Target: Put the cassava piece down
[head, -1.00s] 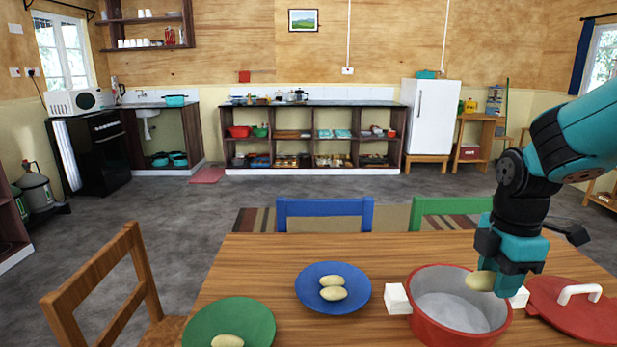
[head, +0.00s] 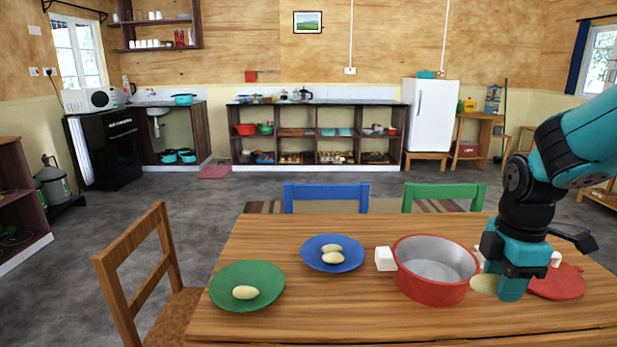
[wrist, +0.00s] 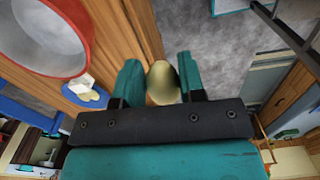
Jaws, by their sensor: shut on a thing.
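My gripper (head: 500,284) is shut on a pale yellow cassava piece (head: 484,284), just right of the red pot (head: 432,288) in the head view. In the wrist view the cassava piece (wrist: 162,82) sits between the two teal fingers. The red pot (wrist: 45,66) shows at the upper left there. The pot looks empty inside. Two cassava pieces (head: 333,257) lie on a blue plate (head: 312,262), and one more (head: 245,292) lies on a green plate (head: 225,296). Whether the held piece touches the table cannot be told.
The red lid (head: 562,287) lies on the wooden table (head: 340,305) behind and right of my gripper. The pot's white handle (head: 384,259) sticks out to the left. Blue and green chairs (head: 445,193) stand at the far edge. The table front is clear.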

